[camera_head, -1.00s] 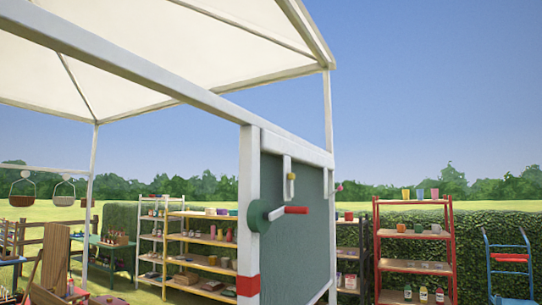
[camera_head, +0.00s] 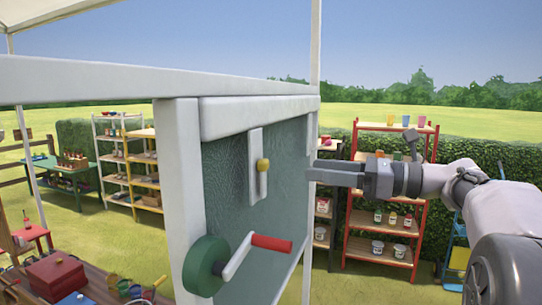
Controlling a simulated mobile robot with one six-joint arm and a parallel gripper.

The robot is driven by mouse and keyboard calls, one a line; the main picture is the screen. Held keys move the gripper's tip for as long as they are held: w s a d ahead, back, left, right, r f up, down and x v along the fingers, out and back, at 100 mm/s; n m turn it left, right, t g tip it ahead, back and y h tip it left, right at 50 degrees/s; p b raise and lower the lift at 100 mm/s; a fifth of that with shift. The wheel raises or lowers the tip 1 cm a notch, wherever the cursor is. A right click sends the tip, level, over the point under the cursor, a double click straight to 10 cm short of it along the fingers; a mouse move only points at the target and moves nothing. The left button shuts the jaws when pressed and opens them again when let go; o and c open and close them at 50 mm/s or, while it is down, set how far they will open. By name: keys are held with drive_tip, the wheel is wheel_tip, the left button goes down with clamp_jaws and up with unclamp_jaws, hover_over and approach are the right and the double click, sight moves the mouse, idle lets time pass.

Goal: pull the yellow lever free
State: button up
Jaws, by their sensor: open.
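The yellow lever (camera_head: 263,165) shows as a small yellow knob on a white upright plate on the near face of a grey-green panel. The plate (camera_head: 257,187) looks upright and hangs near the panel's top rail. My gripper (camera_head: 317,160) comes in from the right, its fingers pointing left by the panel's right edge. It is open, with a gap between the fingers and nothing seen in it. It is apart from the yellow knob in the picture, to its right. I cannot tell the depth between them.
A crank with a green hub (camera_head: 206,265) and a red handle (camera_head: 271,243) juts out below the knob. A white post (camera_head: 183,190) and top rail (camera_head: 258,113) frame the panel. A red shelf unit (camera_head: 378,222) stands behind my arm.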

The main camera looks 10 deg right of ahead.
sight(268, 165)
drive_tip(key=p+x, duration=0.1)
drive_tip(key=x, duration=0.9)
drive_tip(key=shift+w+d+p, duration=0.1)
drive_tip(key=shift+w+p, duration=0.25)
drive_tip(key=shift+p, duration=0.05)
drive_tip(key=shift+w+a+f, duration=0.1)
drive_tip(key=shift+w+a, duration=0.1)
drive_tip(key=shift+a, duration=0.05)
drive_tip(key=shift+w+f, duration=0.1)
drive_tip(key=shift+w, duration=0.25)
drive_tip(key=shift+s, duration=0.2)
drive_tip(key=c, duration=0.5)
clamp_jaws()
drive_tip(key=shift+w, duration=0.1)
